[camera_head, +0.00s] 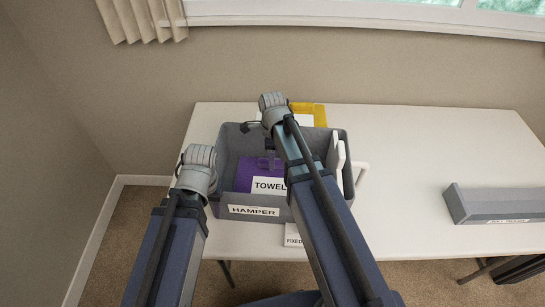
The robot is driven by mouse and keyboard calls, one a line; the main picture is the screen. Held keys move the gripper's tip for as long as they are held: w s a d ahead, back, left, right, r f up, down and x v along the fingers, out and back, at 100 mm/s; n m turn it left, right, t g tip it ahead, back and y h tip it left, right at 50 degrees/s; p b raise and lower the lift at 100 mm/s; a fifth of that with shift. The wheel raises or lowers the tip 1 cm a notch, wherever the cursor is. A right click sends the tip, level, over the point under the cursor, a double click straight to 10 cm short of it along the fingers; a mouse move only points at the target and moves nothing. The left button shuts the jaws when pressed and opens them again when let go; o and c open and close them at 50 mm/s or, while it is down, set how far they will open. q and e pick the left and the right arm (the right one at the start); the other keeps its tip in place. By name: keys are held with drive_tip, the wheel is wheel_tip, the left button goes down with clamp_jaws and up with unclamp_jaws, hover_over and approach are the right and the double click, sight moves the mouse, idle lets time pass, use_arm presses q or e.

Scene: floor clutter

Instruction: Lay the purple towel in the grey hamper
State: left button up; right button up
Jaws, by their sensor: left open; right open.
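The grey hamper (222,198) stands on the white table, with a HAMPER label on its front. The purple towel (246,172), with a TOWEL label, lies inside it, low in the left and middle part. My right arm hides part of the towel and the hamper's interior. My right gripper (257,137) is open over the back part of the hamper, above and behind the towel. My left gripper (197,172) is open at the hamper's left side. Its wrist hides most of its fingers, and I see nothing held in it.
White pieces (338,150) show at the hamper's right wall, and a white handle-like shape (361,172) sits just outside. A yellow object (313,110) is behind the hamper. A grey box (498,202) lies at the right. The table between is clear. A FIXED label (292,238) shows in front.

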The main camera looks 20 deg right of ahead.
wheel_tip(320, 180, up, 12)
drive_tip(key=p, duration=1.2)
drive_tip(key=s+a+n, duration=0.5)
drive_tip(key=s+n, duration=0.2)
drive_tip(key=n, duration=0.6)
drive_tip(key=s+a+n+h, duration=0.1)
drive_tip(key=s+a+n, duration=0.4)
drive_tip(key=n, duration=0.7)
drive_tip(key=shift+s+a+r+n, duration=0.15)
drive_tip(key=shift+s+a+n, duration=0.2)
drive_tip(key=shift+s, duration=0.8)
drive_tip(key=shift+d, duration=0.1)
